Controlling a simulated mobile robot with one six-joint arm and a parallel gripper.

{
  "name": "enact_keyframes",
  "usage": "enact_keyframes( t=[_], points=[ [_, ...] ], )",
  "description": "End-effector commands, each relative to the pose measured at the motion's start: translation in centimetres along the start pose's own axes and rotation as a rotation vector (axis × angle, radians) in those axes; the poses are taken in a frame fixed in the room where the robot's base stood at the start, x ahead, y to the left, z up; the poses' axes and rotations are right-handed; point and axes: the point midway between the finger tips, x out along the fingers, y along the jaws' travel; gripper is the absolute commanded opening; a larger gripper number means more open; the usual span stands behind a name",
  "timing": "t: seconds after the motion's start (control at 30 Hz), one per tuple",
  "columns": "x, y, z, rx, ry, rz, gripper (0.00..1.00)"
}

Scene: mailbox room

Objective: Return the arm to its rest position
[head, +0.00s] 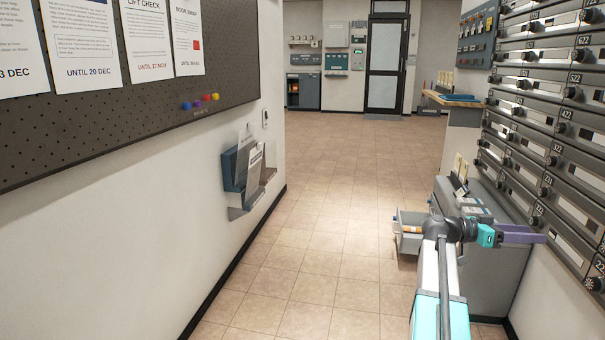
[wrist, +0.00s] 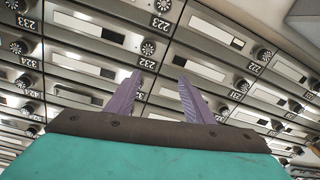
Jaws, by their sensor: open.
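My arm reaches forward at the lower right of the head view, with its end turned to the right toward the mailbox wall. My gripper (head: 522,234) has purple fingers and points at the mailboxes (head: 565,150). In the wrist view my gripper (wrist: 165,90) shows two purple fingers spread apart with nothing between them. Behind them are mailbox doors with round dark knobs and number plates such as 223, 222 and 233. I cannot tell whether the fingertips touch the doors.
A grey cabinet (head: 482,272) with an open drawer (head: 408,232) stands below my arm. A wall holder with papers (head: 245,172) hangs on the left wall under a notice board (head: 120,75). The tiled floor (head: 335,190) ahead is clear up to the far door (head: 385,65).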

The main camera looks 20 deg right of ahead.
Motion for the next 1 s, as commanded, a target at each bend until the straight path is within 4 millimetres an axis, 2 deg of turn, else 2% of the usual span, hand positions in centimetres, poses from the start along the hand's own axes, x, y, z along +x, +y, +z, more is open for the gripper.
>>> enact_keyframes(
  t=[0.03,0.17,0.47,0.73,1.0],
  points=[
    [-1.2,-0.7,-0.7,-0.017,0.001,-0.019,0.48],
    [-4.1,-2.4,-0.2,-0.057,0.004,-0.062,0.48],
    [-10.8,-5.2,2.7,-0.157,-0.016,-0.167,0.48],
    [-17.1,-6.2,7.2,-0.256,-0.078,-0.27,0.48],
    [-23.3,-5.4,12.7,-0.398,-0.159,-0.371,0.48]
  ],
)
